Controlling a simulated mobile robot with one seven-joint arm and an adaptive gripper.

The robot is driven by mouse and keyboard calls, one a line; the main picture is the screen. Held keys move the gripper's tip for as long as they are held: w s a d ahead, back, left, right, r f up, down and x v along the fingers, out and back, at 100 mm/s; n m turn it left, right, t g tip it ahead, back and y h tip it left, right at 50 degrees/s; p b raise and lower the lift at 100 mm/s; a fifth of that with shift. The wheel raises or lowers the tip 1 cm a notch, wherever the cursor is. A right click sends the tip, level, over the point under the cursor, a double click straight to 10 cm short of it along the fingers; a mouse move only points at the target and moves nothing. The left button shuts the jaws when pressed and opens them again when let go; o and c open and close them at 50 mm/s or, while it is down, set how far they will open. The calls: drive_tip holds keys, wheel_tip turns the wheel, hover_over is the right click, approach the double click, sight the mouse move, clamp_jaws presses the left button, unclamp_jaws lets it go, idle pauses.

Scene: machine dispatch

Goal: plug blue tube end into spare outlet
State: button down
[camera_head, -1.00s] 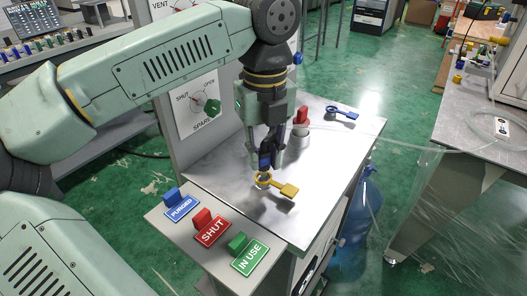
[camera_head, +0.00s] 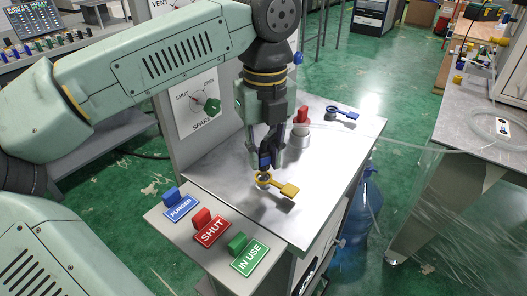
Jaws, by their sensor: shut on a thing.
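My gripper (camera_head: 267,154) points down over the front part of the metal bench top. It is shut on a small blue piece, the blue tube end (camera_head: 265,160), mostly hidden by the fingers. Directly below is a small outlet (camera_head: 263,181) with a yellow ring and a yellow tag (camera_head: 288,191) lying to its right. The blue end is just above or touching this outlet; I cannot tell which. The panel behind reads SPARE (camera_head: 203,123) and has a green knob (camera_head: 211,105).
Blue, red and green label blocks line the front ledge, including SHUT (camera_head: 212,231). A clear hose runs right to another bench (camera_head: 470,100).

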drive_tip(key=shift+f+b, duration=1)
drive_tip(key=shift+f, duration=0.2)
drive_tip(key=c, duration=1.4)
unclamp_jaws()
drive_tip(key=shift+o, duration=0.6)
drive_tip(key=o, duration=0.3)
drive_tip(key=shift+r, duration=0.15)
drive_tip(key=shift+r+p, duration=2.1)
drive_tip(key=shift+r, duration=0.85)
